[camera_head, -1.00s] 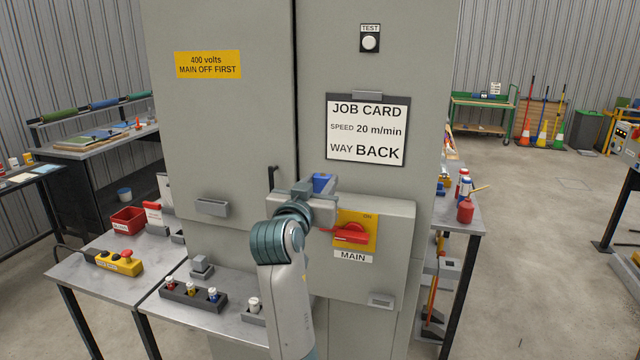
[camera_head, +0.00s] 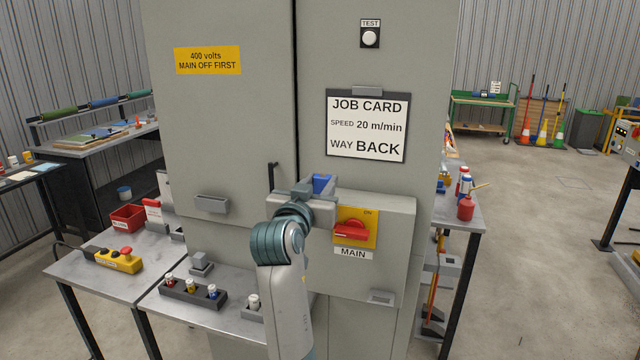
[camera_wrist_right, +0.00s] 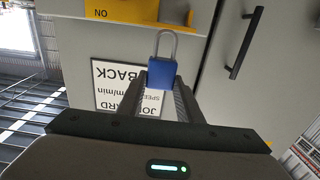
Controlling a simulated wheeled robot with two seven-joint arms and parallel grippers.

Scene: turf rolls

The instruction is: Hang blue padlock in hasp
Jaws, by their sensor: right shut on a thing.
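The blue padlock (camera_head: 322,184) is between the fingers of my right gripper (camera_head: 316,190), which is shut on it in front of the grey cabinet. In the right wrist view the blue padlock (camera_wrist_right: 161,73) has its grey shackle pointing up in the picture, towards the yellow switch plate (camera_wrist_right: 125,10). The shackle looks closed. In the head view the yellow MAIN switch plate (camera_head: 371,226) with its red handle (camera_head: 351,231) is just below and right of the gripper. I cannot make out the hasp clearly, nor whether the shackle touches anything. My left gripper is not in view.
The job card (camera_head: 367,127) hangs on the cabinet above the switch. A black door handle (camera_head: 272,177) is just left of my gripper. Left of the cabinet, a bench (camera_head: 100,268) holds a yellow control box (camera_head: 118,261) and a rack of small padlock-like items (camera_head: 193,294).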

